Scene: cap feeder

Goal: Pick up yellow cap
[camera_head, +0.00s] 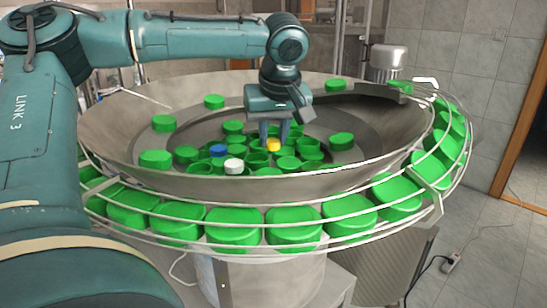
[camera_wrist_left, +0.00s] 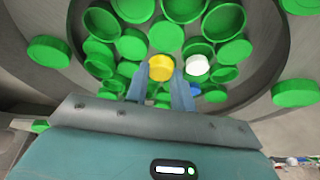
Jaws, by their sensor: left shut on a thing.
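The yellow cap (camera_head: 273,145) is in the middle of the feeder bowl, among green caps. My left gripper (camera_head: 275,137) points down into the bowl from above, shut on the yellow cap. In the left wrist view the yellow cap (camera_wrist_left: 161,67) sits between the two blue-grey fingertips (camera_wrist_left: 161,76). My right gripper is not in view.
A white cap (camera_head: 234,166) and a blue cap (camera_head: 219,150) lie among several green caps (camera_head: 288,164) nearby. The metal bowl wall (camera_head: 115,130) surrounds them. A railed outer track (camera_head: 300,212) carries large green caps around the bowl. A motor (camera_head: 387,60) stands behind.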

